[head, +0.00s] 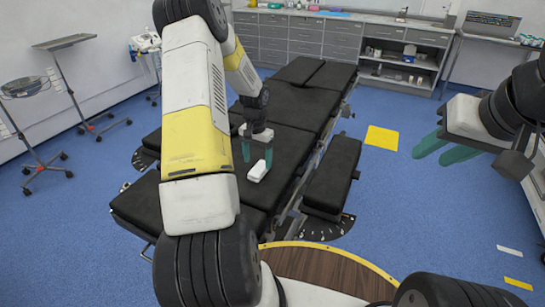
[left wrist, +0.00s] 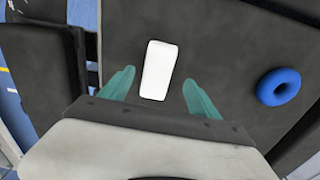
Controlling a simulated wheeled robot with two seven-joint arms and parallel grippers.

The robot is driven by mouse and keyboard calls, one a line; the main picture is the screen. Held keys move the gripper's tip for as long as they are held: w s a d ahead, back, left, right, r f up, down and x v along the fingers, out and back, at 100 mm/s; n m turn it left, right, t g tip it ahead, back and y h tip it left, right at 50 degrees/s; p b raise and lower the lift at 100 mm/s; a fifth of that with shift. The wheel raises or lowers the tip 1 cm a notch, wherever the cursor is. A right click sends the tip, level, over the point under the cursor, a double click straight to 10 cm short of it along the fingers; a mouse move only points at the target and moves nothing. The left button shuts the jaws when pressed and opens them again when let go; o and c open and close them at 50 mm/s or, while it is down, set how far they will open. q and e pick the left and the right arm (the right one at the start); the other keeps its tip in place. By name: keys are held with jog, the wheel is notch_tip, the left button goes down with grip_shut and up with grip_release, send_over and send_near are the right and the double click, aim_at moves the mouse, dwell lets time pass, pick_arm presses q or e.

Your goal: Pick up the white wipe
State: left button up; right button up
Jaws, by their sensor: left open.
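The white wipe (head: 258,171) is a small white block lying on the black operating table (head: 290,106). In the left wrist view the white wipe (left wrist: 158,70) lies ahead of and between the two green fingers of my left gripper (left wrist: 160,90). My left gripper (head: 257,154) is open and empty, and hangs close to the wipe in the head view. I cannot tell the exact height gap. My right gripper (head: 445,152) is at the far right, over the floor, with its two green fingers apart and nothing between them.
A blue ring (left wrist: 278,86) lies on the table to the right of the wipe in the left wrist view. A black side pad (head: 332,175) stands beside the table. Grey drawers (head: 300,40) line the back wall. Wheeled stands are at the left.

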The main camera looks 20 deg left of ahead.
aim_at(259, 167)
pick_arm(q)
jog(key=f, duration=0.4)
jog(key=shift+w+d, duration=0.1)
jog(key=shift+d, duration=0.1)
jog(key=c, duration=1.4)
jog(key=shift+r, duration=0.15)
jog(key=shift+r, duration=0.6)
notch_tip(259, 167, up, 2)
jog(key=shift+r, duration=0.2)
jog(key=s, duration=1)
jog(key=s+r, duration=0.1)
jog(key=s, duration=0.5)
jog(key=shift+d+r, duration=0.1)
jog(key=shift+d, duration=0.05)
